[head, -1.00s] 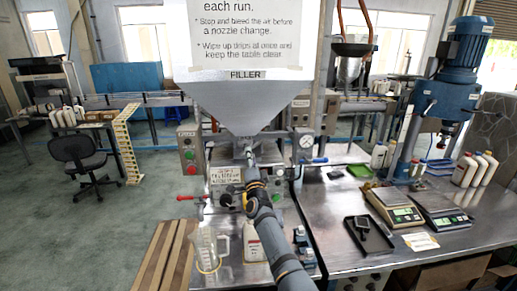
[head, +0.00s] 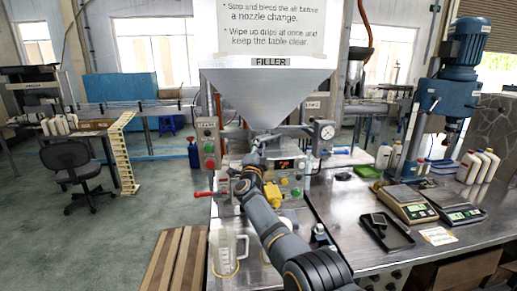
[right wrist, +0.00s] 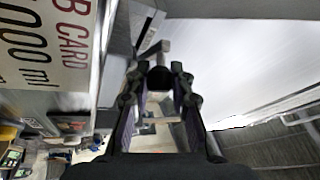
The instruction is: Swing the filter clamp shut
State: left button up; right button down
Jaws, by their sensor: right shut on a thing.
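My right gripper (head: 252,158) reaches up from the lower right to just under the steel hopper (head: 268,98) of the filler. My left gripper is not in view.
A pressure gauge (head: 325,130) stands right of the hopper outlet, and a button box (head: 209,147) stands left. A red-handled lever (head: 205,194) sticks out low on the left. A clear jug (head: 228,250) stands below. Scales (head: 408,205) stand on the right table.

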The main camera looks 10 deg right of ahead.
jog(key=shift+d, duration=0.1)
jog(key=c, duration=1.2)
grip_release()
jog(key=shift+s+d, duration=0.1)
jog(key=shift+o, duration=0.2)
